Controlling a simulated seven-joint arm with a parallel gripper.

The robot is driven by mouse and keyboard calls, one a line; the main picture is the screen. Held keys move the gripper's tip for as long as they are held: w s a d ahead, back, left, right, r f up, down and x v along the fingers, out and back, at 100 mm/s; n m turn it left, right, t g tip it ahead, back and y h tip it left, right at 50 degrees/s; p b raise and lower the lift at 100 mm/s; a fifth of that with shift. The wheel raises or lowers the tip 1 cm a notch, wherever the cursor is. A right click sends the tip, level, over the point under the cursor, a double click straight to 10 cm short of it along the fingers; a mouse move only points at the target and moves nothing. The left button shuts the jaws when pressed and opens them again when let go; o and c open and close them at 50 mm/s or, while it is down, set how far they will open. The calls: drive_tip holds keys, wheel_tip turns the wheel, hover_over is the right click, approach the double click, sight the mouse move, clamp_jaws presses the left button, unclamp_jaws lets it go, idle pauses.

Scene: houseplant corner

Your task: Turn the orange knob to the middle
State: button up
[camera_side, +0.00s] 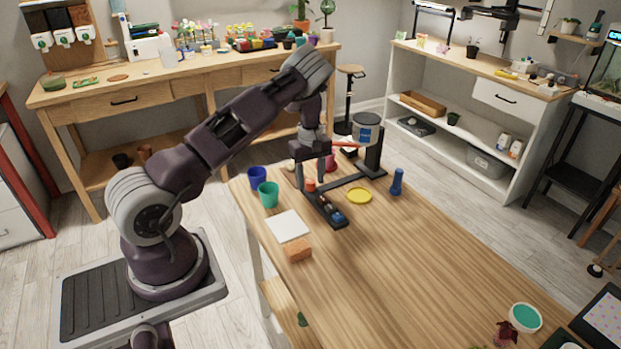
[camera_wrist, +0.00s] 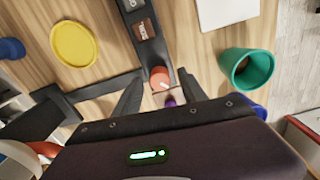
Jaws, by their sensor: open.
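The orange knob (camera_side: 310,185) sits at the far end of a dark control strip (camera_side: 322,209) on the wooden table. In the wrist view the knob (camera_wrist: 158,75) has a short white mark on its face, toward the lower right side of the picture. My gripper (camera_side: 312,178) is over that end of the strip, pointing down. In the wrist view its two dark fingers (camera_wrist: 160,83) are apart, one on each side of the knob. I cannot tell whether either finger touches it.
A yellow dish (camera_side: 358,195) and a blue upright object (camera_side: 397,181) stand right of the strip. A teal cup (camera_side: 268,194), a blue cup (camera_side: 257,177), a white sheet (camera_side: 287,226) and an orange block (camera_side: 298,250) lie left. A black stand (camera_side: 373,160) rises behind. The table's right front is mostly clear.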

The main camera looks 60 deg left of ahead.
clamp_jaws()
drive_tip(key=shift+n, duration=0.3)
drive_tip(key=n, duration=0.4)
drive_tip(key=shift+n, duration=0.3)
drive_tip(key=shift+r+n, duration=0.1)
drive_tip(key=shift+n, duration=2.1)
unclamp_jaws()
